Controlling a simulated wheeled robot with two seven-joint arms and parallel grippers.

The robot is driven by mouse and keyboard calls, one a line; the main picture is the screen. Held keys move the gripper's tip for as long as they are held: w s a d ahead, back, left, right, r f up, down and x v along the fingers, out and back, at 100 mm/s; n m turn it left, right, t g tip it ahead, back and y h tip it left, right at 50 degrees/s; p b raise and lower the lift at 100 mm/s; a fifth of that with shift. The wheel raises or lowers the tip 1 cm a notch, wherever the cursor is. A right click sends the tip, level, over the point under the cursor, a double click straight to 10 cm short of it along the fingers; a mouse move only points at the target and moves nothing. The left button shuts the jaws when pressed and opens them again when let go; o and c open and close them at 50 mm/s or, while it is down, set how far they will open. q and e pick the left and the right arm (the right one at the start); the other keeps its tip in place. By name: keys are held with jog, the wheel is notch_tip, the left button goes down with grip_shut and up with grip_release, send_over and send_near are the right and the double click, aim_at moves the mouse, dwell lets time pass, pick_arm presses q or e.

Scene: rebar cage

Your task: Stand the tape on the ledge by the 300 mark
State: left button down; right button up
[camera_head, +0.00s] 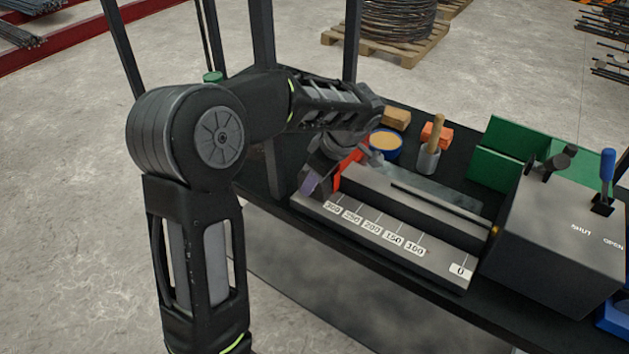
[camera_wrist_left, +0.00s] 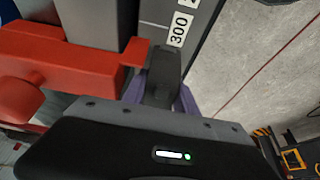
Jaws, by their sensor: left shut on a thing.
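My left gripper (camera_head: 313,182) is low over the left end of the pale ledge (camera_head: 438,259), close to the 300 mark (camera_head: 332,207). In the left wrist view its purple fingers are shut on a dark grey piece, which I take for the tape (camera_wrist_left: 163,72). The tape's far end is beside the 300 mark (camera_wrist_left: 180,28). I cannot tell whether the tape touches the ledge. My right gripper is not in view.
A red-orange part (camera_head: 352,168) stands right beside the gripper; it fills the left of the wrist view (camera_wrist_left: 75,65). A grey box with levers (camera_head: 560,230) is at the right.

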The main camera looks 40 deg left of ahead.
pick_arm(q)
jog(key=shift+f, duration=0.4)
jog(key=shift+f, duration=0.1)
jog(key=c, duration=1)
grip_release()
jog(key=shift+o, duration=0.2)
jog(key=shift+r, duration=0.3)
jog(key=p+v, duration=0.5)
jog(key=v, duration=0.6)
jog(key=shift+d+r+p, duration=0.25)
jog(key=shift+r+p, duration=0.05)
jog(key=shift+p, duration=0.1)
